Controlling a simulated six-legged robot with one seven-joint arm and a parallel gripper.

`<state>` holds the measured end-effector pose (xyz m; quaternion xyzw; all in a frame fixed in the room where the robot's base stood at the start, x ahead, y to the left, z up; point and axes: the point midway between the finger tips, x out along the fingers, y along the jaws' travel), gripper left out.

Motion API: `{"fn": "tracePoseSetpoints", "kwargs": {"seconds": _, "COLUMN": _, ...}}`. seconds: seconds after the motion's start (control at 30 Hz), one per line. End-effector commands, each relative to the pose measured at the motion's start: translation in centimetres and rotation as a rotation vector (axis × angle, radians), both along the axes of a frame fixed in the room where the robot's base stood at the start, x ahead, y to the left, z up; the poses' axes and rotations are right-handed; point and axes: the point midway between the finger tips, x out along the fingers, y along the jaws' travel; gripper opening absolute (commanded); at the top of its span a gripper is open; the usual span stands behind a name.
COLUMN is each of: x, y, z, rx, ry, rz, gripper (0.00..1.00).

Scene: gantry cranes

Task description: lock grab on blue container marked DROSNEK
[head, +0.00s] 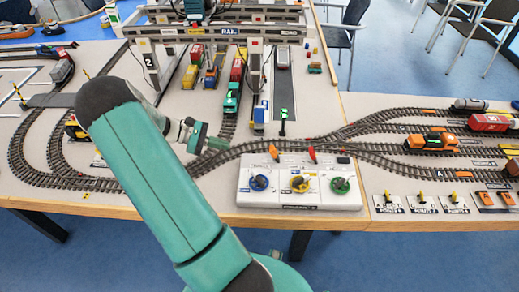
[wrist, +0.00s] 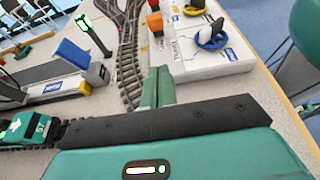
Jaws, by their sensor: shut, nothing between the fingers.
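My gripper (head: 217,143) is over the track left of the white control panel (head: 297,199), its fingers closed together and empty. In the wrist view the shut green fingers (wrist: 157,86) point at the track beside the panel. No DROSNEK marking is readable. I cannot make out the grab or its lock state.
A green locomotive (head: 232,98) stands on the track under the crane. A signal post (head: 283,121) with a green light stands behind the panel. Trains (head: 432,141) and small point levers (head: 422,204) occupy the right table. The front table edge is close to the panel.

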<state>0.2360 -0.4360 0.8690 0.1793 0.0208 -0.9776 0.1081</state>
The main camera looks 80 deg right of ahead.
Motion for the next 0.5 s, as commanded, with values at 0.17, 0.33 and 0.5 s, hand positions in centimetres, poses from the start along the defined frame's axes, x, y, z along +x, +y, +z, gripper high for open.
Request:
{"fn": "tracePoseSetpoints", "kwargs": {"seconds": 0.17, "x": 0.0, "y": 0.0, "z": 0.0, "rx": 0.0, "ry": -0.002, "rz": 0.0, "gripper": 0.0}}
{"fn": "tracePoseSetpoints", "kwargs": {"seconds": 0.33, "x": -0.9, "y": -0.2, "z": -0.3, "rx": -0.001, "ry": -0.002, "rz": -0.001, "gripper": 0.0}}
{"fn": "tracePoseSetpoints", "kwargs": {"seconds": 0.5, "x": -3.4, "y": -0.7, "z": -1.3, "rx": -0.001, "ry": -0.001, "rz": -0.004, "gripper": 0.0}}
